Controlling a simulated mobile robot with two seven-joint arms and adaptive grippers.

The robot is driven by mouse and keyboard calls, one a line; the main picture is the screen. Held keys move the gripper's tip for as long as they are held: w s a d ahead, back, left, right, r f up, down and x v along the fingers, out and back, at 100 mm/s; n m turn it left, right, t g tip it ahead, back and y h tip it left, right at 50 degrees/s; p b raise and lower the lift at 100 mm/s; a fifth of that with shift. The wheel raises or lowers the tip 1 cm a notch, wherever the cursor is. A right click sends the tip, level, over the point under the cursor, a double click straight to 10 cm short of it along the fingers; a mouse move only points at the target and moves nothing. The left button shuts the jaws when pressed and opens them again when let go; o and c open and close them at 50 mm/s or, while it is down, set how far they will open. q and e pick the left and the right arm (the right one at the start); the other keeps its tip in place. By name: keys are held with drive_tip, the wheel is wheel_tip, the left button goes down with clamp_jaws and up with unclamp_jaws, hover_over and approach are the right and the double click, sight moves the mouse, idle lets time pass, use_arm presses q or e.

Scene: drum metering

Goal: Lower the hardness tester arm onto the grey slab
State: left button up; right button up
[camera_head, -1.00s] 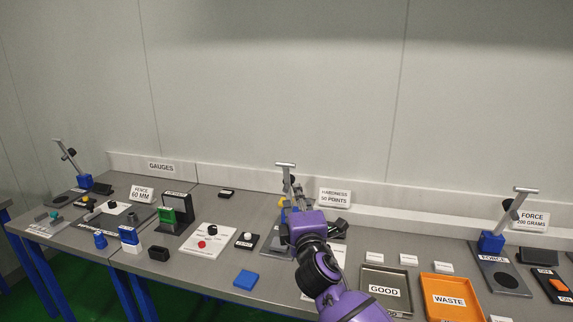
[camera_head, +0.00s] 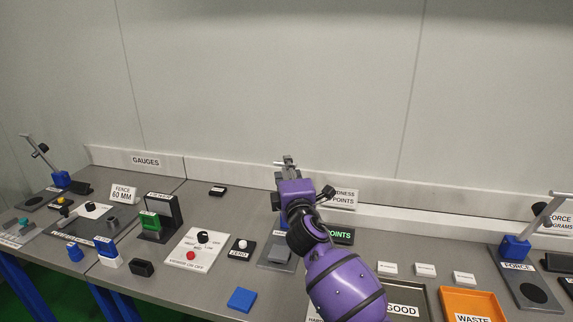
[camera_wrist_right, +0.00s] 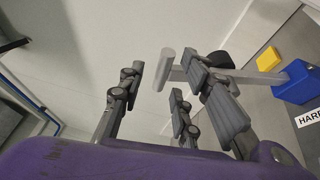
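The hardness tester shows in the right wrist view as a blue block (camera_wrist_right: 296,84) with a raised arm ending in a grey crossbar handle (camera_wrist_right: 165,70). In the head view the handle (camera_head: 286,161) stands up behind my right gripper (camera_head: 288,172), which covers most of the tester. In the wrist view my right gripper (camera_wrist_right: 172,95) is open, its fingers spread on both sides of the handle, with no clear grip on it. A grey slab (camera_head: 281,251) appears low on the tester's dark base (camera_head: 270,263), partly hidden by my right arm. My left gripper is out of view.
A display reading POINTS (camera_head: 341,236) is right of my arm. A grey GOOD tray (camera_head: 421,297) and orange WASTE tray (camera_head: 474,303) lie to the right. The FORCE tester (camera_head: 515,248) stands at far right. A blue block (camera_head: 242,299) lies near the front edge.

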drive_tip(key=w, duration=0.3)
drive_tip(key=shift+a+f, duration=0.1)
drive_tip(key=shift+f, duration=0.05)
drive_tip(key=shift+w, duration=0.25)
drive_tip(key=shift+r, duration=0.2)
clamp_jaws()
